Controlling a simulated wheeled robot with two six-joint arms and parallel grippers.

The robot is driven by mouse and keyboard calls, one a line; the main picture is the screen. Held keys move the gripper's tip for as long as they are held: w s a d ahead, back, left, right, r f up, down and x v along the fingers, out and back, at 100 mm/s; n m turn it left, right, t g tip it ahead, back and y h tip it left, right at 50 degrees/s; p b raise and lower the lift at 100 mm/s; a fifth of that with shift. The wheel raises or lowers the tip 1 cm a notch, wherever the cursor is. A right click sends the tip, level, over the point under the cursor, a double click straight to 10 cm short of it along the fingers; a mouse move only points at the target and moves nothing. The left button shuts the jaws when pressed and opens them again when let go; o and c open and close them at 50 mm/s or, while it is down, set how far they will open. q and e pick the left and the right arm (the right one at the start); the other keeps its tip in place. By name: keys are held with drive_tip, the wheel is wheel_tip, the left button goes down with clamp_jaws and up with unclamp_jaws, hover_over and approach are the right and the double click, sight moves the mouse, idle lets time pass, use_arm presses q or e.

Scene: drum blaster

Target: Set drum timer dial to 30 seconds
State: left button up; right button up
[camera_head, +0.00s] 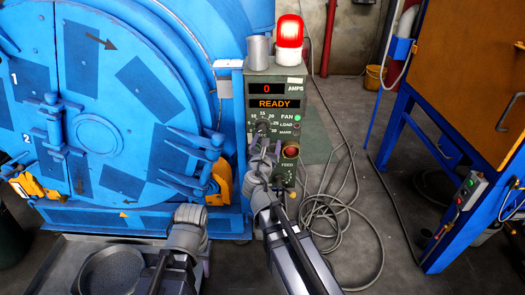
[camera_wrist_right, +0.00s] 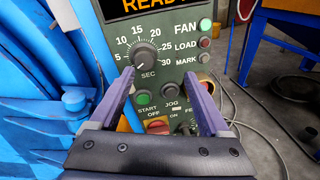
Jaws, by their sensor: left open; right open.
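The black timer dial (camera_head: 263,127) sits on the green control panel, with a scale from 5 to 30 around it and SEC below. In the right wrist view the dial (camera_wrist_right: 146,56) has its white pointer line toward the lower left, below the 5 mark. My right gripper (camera_wrist_right: 159,73) is open, with its purple fingers at either side just below the dial; they do not appear to grip it. In the head view the right gripper (camera_head: 264,150) is in front of the panel. My left gripper (camera_head: 203,262) is low at the front, mostly hidden by its own arm.
The display (camera_head: 275,104) reads READY, and a red beacon (camera_head: 289,38) is lit above. FAN, LOAD and MARK buttons are right of the dial; START OFF and JOG controls are below it. The blue drum machine (camera_head: 98,110) stands left. Cables (camera_head: 335,215) lie on the floor at right.

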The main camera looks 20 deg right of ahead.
sight(262, 130)
drive_tip(key=shift+w+d+f+n+t+y+b, duration=0.25)
drive_tip(key=shift+w+n+t+y+b, duration=0.1)
drive_tip(key=shift+w+n, duration=1.05)
drive_tip(key=shift+w+d+f+n+t+y+b, duration=0.1)
drive_tip(key=shift+w+f+n+t+y+b, duration=0.25)
drive_tip(key=shift+w+n, duration=1)
drive_tip(key=shift+w+d+f+n+t+y+b, duration=0.3)
drive_tip(key=shift+w+n, duration=0.35)
drive_tip(key=shift+w, duration=1.4)
use_arm(q)
wheel_tip(262, 130, down, 4)
use_arm(e)
drive_tip(key=shift+a+r, duration=0.1)
drive_tip(key=shift+r, duration=0.05)
clamp_jaws()
